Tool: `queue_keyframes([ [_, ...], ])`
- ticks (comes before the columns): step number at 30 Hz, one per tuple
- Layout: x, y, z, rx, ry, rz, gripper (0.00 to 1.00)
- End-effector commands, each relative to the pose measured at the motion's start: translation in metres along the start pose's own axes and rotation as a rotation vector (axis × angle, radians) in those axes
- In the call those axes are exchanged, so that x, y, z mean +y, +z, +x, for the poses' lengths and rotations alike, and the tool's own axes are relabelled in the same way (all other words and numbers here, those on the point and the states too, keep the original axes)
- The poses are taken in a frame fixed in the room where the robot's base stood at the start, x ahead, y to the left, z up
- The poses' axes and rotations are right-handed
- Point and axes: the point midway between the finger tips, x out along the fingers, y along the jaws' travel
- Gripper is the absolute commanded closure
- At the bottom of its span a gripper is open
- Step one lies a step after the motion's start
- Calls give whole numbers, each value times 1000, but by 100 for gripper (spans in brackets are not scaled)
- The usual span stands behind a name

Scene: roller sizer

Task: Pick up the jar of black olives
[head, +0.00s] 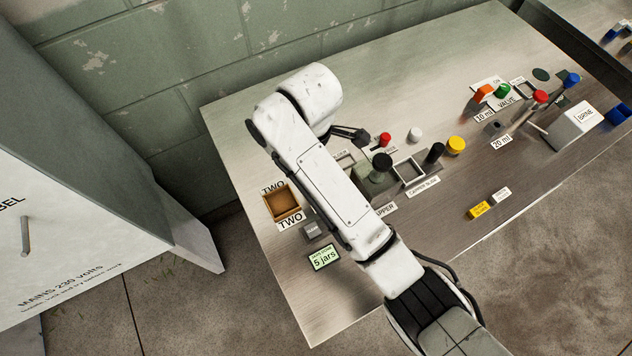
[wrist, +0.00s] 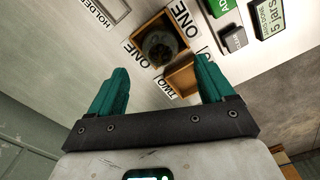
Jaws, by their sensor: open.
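A dark, round, jar-like thing (wrist: 159,47) stands in the wooden box marked ONE (wrist: 138,38) in the wrist view. I see it from above and cannot read its label or make out olives. My gripper (wrist: 162,68) is open, with its two teal fingers apart and nothing between them. The round thing lies beyond the fingertips, in line with the gap between them, and does not touch them.
The wooden box marked TWO (head: 282,201) looks empty and stands beside ONE. A green display reading 5 jars (head: 324,257) is near the front edge. A black-topped fixture or jar (head: 381,162), a black cylinder (head: 435,152) and a yellow one (head: 455,145) stand to the right.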

Motion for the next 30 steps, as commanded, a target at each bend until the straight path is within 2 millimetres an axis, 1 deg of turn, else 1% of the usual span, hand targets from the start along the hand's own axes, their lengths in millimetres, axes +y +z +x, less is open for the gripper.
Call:
queue_keyframes([
  [5,0,3,13,-1,0,2,18],
  [10,-2,10,37,-2,-2,3,18],
  [13,-1,9,49,-2,0,1,18],
  [17,-1,9,56,-1,2,1,18],
  [23,-1,8,57,0,2,1,18],
  [30,-1,8,57,0,2,1,40],
])
